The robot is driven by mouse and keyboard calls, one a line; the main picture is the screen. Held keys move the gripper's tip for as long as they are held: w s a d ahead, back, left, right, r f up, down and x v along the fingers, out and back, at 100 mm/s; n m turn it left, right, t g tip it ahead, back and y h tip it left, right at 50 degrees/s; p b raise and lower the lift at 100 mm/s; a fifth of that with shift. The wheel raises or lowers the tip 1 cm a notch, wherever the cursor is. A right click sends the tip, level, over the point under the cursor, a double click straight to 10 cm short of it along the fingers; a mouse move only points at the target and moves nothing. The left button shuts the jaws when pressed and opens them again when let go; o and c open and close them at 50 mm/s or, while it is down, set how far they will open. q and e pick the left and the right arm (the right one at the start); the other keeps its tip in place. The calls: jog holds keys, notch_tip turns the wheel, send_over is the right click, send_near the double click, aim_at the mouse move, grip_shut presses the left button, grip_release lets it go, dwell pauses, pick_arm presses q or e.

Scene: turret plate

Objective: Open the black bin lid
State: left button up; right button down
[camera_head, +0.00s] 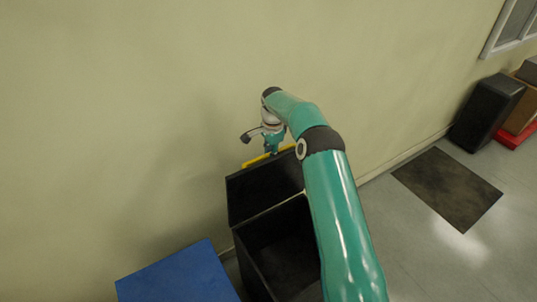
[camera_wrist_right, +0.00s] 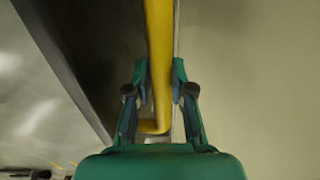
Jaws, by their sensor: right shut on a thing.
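The black bin (camera_head: 275,250) stands against the wall, and its dark inside shows. Its black lid (camera_head: 262,188) is raised, tilted up toward the wall. A yellow handle (camera_head: 254,162) runs along the lid's upper edge. My right gripper (camera_head: 271,150) is at this handle, partly hidden by my own teal arm. In the right wrist view, the two fingers of the right gripper (camera_wrist_right: 159,85) are on either side of the yellow handle (camera_wrist_right: 158,40), shut on it. The lid (camera_wrist_right: 80,50) shows as a dark panel there. My left gripper is not in view.
A blue lid or box top (camera_head: 180,275) is left of the bin. A dark mat (camera_head: 447,187) lies on the floor to the right. A black box (camera_head: 488,112) and a cardboard box (camera_head: 522,112) stand by the wall at far right.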

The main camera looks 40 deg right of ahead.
jog(key=shift+w+f, duration=0.2)
jog(key=shift+f, duration=0.25)
jog(key=c, duration=1.5)
grip_release()
jog(key=o, duration=0.5)
jog(key=shift+w+d, duration=0.1)
jog(key=shift+w, duration=0.15)
jog(key=shift+s+r, duration=0.15)
jog(key=shift+r, duration=0.3)
notch_tip(320, 180, up, 11)
jog(key=shift+s+a, duration=0.2)
jog(key=shift+s, duration=0.05)
